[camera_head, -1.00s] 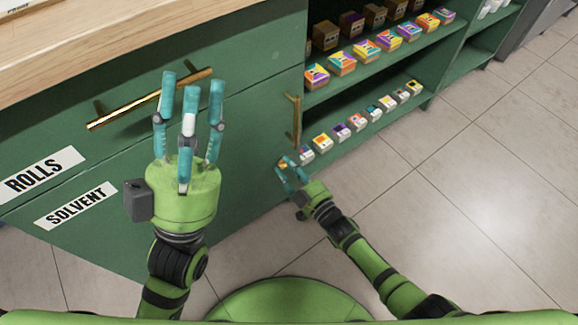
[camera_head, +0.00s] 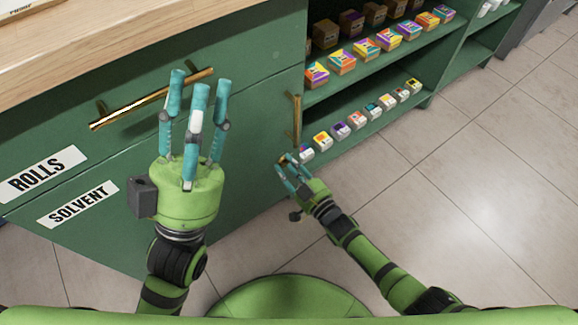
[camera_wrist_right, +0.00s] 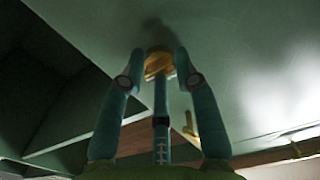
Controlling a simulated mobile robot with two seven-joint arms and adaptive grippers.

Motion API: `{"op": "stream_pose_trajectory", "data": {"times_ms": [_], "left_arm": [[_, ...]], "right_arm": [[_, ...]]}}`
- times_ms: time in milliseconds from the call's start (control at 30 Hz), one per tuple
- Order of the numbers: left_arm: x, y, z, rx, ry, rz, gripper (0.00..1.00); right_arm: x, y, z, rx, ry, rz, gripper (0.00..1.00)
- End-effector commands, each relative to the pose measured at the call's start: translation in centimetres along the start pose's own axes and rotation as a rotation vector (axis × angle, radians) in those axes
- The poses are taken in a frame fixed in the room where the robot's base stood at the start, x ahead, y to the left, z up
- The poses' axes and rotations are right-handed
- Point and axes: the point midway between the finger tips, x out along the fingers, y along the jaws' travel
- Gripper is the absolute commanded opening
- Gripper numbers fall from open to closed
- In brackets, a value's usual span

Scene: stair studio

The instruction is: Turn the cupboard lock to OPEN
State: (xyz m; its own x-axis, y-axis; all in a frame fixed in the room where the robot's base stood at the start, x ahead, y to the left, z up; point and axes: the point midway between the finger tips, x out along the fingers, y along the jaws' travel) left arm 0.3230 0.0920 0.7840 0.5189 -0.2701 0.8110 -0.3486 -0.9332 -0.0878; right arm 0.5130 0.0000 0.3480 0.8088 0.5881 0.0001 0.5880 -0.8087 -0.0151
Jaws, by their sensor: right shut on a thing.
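The cupboard lock shows as a small brass knob (camera_wrist_right: 157,62) on the green cupboard front (camera_wrist_right: 240,60) in the right wrist view. My right gripper (camera_wrist_right: 157,75) is shut on it, with teal fingers on both sides and one below. In the head view my right gripper (camera_head: 288,165) is low at the cupboard's right part, and its fingers mostly hide the lock. No OPEN marking can be read. My left gripper (camera_head: 200,95) is open and empty, its three fingers pointing up before the drawer front.
A long brass drawer handle (camera_head: 150,98) lies behind my left fingers. A vertical brass handle (camera_head: 295,118) is just above my right gripper. Open shelves (camera_head: 385,58) with several small boxes stand to the right. The tiled floor (camera_head: 480,190) is clear.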

Motion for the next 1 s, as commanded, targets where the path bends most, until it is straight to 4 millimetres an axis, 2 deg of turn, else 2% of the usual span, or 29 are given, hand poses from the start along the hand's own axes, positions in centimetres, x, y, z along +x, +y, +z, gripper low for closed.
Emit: {"op": "stream_pose_trajectory", "data": {"times_ms": [33,67,100,133,433,567,667,1000], "left_arm": [[0.0,0.0,0.0,0.0,0.0,0.0,0.4],[0.0,0.0,0.0,0.0,0.0,0.0,0.4],[0.0,0.0,0.0,-0.001,0.0,0.0,0.4],[0.0,0.0,0.0,-0.001,0.0,-0.001,0.4],[0.1,-0.1,-0.1,-0.003,0.003,-0.013,0.4],[0.1,-0.1,-0.1,-0.003,0.003,-0.012,0.4],[0.1,-0.1,-0.1,-0.002,0.002,-0.01,0.4],[0.1,-0.1,-0.1,-0.001,0.002,-0.007,0.4]], "right_arm": [[0.1,0.1,-0.2,0.002,0.005,0.001,0.0],[0.1,0.1,-0.2,0.002,0.005,0.001,0.35],[0.1,0.1,-0.2,0.002,0.005,0.001,0.51],[0.1,0.1,-0.2,0.002,0.004,0.001,0.56],[0.0,0.0,-0.1,0.0,0.001,0.001,0.56],[-0.8,0.0,0.1,0.001,-0.001,0.001,0.56],[-2.4,0.1,0.1,0.001,-0.002,0.002,0.56],[-9.4,0.0,0.0,0.001,0.0,0.0,0.56]]}}
